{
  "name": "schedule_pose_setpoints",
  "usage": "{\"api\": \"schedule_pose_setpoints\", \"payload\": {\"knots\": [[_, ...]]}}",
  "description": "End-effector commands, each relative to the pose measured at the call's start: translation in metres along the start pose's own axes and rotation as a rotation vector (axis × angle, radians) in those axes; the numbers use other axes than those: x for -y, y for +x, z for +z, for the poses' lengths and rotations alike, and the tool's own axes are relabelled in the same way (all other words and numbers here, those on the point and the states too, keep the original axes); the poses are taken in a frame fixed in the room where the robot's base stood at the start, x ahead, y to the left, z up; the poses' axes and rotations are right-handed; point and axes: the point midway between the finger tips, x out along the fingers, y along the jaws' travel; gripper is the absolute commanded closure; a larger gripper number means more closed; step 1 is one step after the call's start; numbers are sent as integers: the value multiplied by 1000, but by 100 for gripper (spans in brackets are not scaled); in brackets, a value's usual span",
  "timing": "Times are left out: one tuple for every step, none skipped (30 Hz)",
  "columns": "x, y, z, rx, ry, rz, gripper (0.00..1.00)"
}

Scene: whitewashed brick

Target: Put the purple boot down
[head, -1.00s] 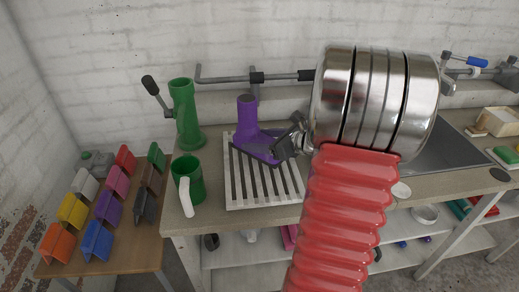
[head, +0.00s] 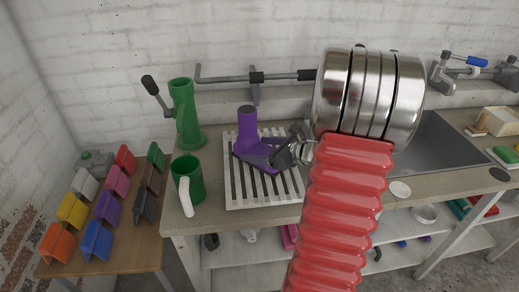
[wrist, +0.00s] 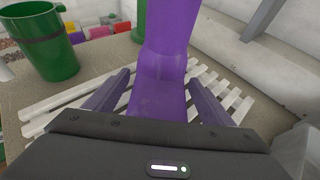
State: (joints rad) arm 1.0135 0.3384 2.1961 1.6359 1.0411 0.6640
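The purple boot (head: 247,130) stands upright on the white slatted rack (head: 233,190) on the counter, its toe pointing right toward my gripper (head: 284,153). In the wrist view the boot (wrist: 163,65) fills the middle, with its shaft rising away from me. The fingers of my gripper (wrist: 160,78) lie on either side of the toe, with narrow gaps between them and the boot, so my gripper looks open. White slats of the rack (wrist: 65,107) show below and beside the boot. The boot's sole is partly hidden.
A metal rod (head: 250,77) runs along the wall behind. A side table (head: 120,252) at left holds several coloured stands.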

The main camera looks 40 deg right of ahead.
Motion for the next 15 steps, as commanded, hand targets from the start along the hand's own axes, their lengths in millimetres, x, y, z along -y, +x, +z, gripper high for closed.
{"api": "schedule_pose_setpoints", "payload": {"knots": [[0,0,0,0,0,0,20],[0,0,0,0,0,0,19],[0,0,0,0,0,0,19],[0,0,0,0,0,0,19],[0,0,0,0,0,0,19],[0,0,0,0,0,0,19],[0,0,0,0,0,0,19],[0,0,0,0,0,0,19],[0,0,1,0,0,0,19],[0,0,1,0,-1,0,19],[0,-1,2,0,-1,0,19],[0,-3,2,0,-1,-1,19],[0,-4,2,1,-1,-1,19],[1,-6,2,1,-1,-2,19],[1,-10,2,1,-1,-3,19]]}}
